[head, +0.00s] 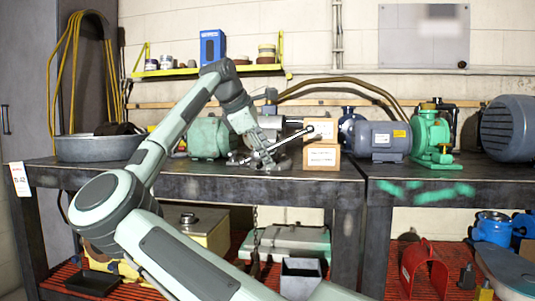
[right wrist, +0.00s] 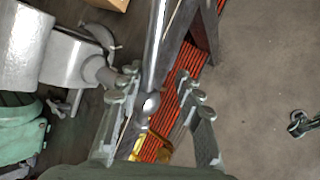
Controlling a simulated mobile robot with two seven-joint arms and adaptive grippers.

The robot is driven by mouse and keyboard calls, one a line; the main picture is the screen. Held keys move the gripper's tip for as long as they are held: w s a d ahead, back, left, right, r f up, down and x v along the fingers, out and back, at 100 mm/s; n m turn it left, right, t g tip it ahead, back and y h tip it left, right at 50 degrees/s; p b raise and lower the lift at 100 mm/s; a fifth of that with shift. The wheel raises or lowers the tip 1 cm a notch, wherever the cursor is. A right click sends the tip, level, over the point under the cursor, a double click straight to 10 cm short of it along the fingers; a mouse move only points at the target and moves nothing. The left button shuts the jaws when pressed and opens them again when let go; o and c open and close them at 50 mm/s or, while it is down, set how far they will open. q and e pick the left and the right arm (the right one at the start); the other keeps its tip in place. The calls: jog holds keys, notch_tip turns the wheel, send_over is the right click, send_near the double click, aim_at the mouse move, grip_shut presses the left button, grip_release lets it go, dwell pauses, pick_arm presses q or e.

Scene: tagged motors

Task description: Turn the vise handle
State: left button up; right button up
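The grey vise (head: 270,122) stands near the front edge of the dark workbench in the head view. Its handle (head: 292,138) is a thin metal bar, tilted up to the right with a knob at its end. My right gripper (head: 266,158) is at the front of the vise, and partly covers it. In the right wrist view the vise body (right wrist: 75,60) is at left, and the handle (right wrist: 157,60) runs down to a round knob between my two spread fingers (right wrist: 162,88). The fingers look apart from the knob; contact is unclear. My left gripper is not in view.
A green motor (head: 208,138) is left of the vise, and wooden boxes (head: 322,157) are at its right. A grey-blue motor (head: 382,138) and green pump (head: 431,135) stand farther right. A metal basin (head: 98,148) is at left. Red slatted shelves lie below.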

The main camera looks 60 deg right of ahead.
jog(key=v, duration=1.2)
